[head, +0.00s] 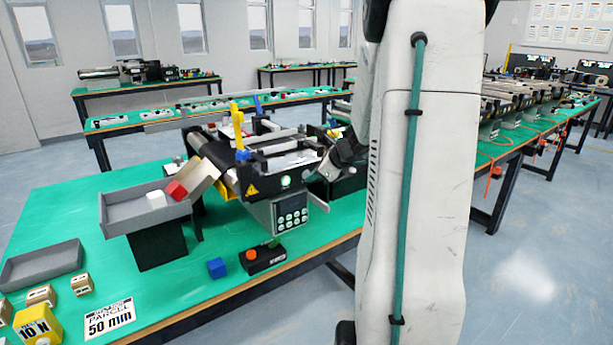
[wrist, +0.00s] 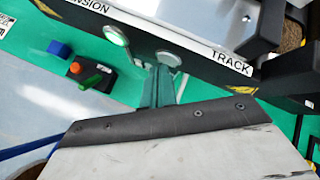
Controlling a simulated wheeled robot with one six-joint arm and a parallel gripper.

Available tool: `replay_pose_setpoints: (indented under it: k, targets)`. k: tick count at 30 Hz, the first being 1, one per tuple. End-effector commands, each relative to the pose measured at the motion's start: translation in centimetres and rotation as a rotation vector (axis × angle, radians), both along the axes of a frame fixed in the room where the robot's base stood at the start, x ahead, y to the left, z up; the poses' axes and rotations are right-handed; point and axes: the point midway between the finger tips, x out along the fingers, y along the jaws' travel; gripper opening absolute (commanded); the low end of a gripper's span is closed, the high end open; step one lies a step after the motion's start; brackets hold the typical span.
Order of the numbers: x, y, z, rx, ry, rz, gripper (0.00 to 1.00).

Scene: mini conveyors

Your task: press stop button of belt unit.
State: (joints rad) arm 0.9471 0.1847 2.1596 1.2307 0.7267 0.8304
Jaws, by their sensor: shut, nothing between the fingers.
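The belt unit (head: 258,165) stands on a green-topped table, with a keypad panel (head: 291,209) on its near side. A small black button box (head: 263,259) sits on the table in front of it. The box has an orange-red button (wrist: 75,68) and a green button (wrist: 97,78) in the wrist view. My gripper (wrist: 163,75) is shut and empty. Its tips are close to a round grey disc (wrist: 168,58) on the unit's side; I cannot tell whether they touch. The button box is left of the tips. In the head view my arm hides the gripper.
A lit green-white lamp (wrist: 116,35) is left of the disc. A blue cube (head: 217,267) lies beside the button box. A grey tray (head: 150,207) with a red and a white cube stands at the unit's left end.

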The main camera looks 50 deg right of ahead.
Motion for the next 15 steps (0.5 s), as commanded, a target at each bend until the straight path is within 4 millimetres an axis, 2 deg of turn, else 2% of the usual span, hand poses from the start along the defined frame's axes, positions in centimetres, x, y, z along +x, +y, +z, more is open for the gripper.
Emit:
replay_pose_setpoints:
  k: [15]
  targets:
    - [0.65, -0.15, 0.03, -0.001, 0.0, 0.001, 0.0]
